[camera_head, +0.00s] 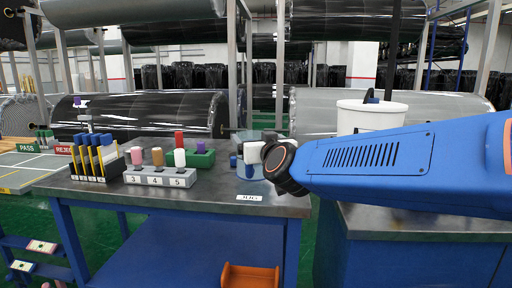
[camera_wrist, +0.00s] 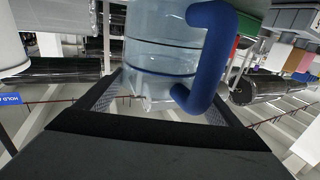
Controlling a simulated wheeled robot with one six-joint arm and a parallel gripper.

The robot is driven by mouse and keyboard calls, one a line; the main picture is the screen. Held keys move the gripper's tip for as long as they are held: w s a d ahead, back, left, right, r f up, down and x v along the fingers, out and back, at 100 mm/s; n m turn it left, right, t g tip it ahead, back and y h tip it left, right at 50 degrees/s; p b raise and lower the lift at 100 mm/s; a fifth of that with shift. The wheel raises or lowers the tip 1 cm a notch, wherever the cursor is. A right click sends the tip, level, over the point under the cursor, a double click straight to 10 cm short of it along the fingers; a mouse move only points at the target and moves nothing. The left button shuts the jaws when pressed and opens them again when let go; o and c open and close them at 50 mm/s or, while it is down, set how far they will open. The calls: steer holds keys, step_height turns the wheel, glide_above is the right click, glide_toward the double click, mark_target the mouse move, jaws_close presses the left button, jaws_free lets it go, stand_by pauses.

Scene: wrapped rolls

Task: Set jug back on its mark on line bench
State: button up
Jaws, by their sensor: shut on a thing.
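The jug is clear and pale blue with a thick blue handle. In the wrist view the jug (camera_wrist: 165,45) sits between the two finger pads of my gripper (camera_wrist: 160,100), with the handle towards the right. In the head view the jug (camera_head: 240,176) shows at the right end of the line bench (camera_head: 120,188), partly hidden by my gripper (camera_head: 256,155) and wrist. I cannot tell whether its base touches the bench top. A white JUG label (camera_head: 249,198) lies on the bench near its front edge, just in front of the jug. No other mark shows clearly.
A grey numbered block (camera_head: 160,178) with coloured pegs, a green tray (camera_head: 200,158) and a black rack (camera_head: 97,165) stand left of the jug. A white canister (camera_head: 370,116) stands right, behind my arm. An orange bin (camera_head: 250,277) is below the bench.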

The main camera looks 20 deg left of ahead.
steer(key=shift+f, duration=1.15)
steer(key=o, duration=1.9)
steer(key=shift+s+d, duration=0.1)
steer(key=shift+s, duration=0.05)
steer(key=v, duration=1.1)
steer(key=shift+s+d, duration=0.2)
steer(key=shift+s, duration=0.1)
